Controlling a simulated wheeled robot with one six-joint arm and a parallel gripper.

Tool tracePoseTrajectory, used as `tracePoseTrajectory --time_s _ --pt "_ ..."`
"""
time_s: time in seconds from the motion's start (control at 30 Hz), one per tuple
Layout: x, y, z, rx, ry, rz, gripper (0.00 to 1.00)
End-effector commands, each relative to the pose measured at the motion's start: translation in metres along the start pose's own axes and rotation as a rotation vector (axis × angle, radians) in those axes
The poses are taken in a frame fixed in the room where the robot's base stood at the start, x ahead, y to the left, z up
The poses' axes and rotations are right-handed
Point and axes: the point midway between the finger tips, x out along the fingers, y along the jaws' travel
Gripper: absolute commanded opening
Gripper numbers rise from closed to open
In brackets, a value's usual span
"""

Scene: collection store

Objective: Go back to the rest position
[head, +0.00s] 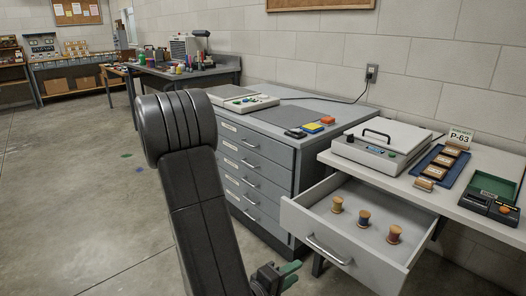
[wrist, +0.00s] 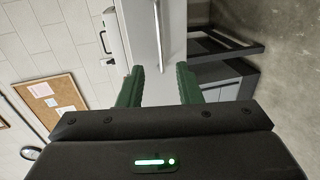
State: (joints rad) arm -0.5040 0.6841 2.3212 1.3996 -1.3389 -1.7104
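My gripper (head: 283,274) shows at the lower middle of the head view, low in front of the grey drawer cabinet and left of the open drawer. My dark arm rises across the middle of that view and hides part of the cabinet. In the wrist view my gripper (wrist: 160,84) has its two green fingers well apart, with nothing held between them. A pale panel with a long metal bar (wrist: 163,28) shows beyond the fingers, apart from them.
The open drawer (head: 312,246) juts out from the right bench and holds three spools (head: 364,218). The grey drawer cabinet (head: 262,160) stands beside it. Open concrete floor (head: 75,210) lies to the left. A corkboard (wrist: 50,97) hangs on the wall in the wrist view.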

Motion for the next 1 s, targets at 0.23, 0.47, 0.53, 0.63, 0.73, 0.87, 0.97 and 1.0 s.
tracePoseTrajectory --time_s 0.23,0.47,0.53,0.63,0.73,0.87,0.97,1.0 --pt "0.022 -0.001 0.001 0.003 -0.004 0.001 0.32" --pt "0.046 -0.001 0.001 0.003 -0.004 0.001 0.32" --pt "0.053 -0.001 0.001 0.003 -0.004 0.001 0.32" --pt "0.065 -0.001 0.0 0.002 -0.003 0.0 0.32" --pt "0.076 -0.001 0.001 0.002 -0.003 0.001 0.32" --pt "0.092 -0.001 0.0 0.003 -0.002 0.001 0.32" --pt "0.104 -0.001 0.001 0.002 -0.003 0.002 0.32" --pt "0.109 -0.001 0.001 0.002 -0.003 0.001 0.32"
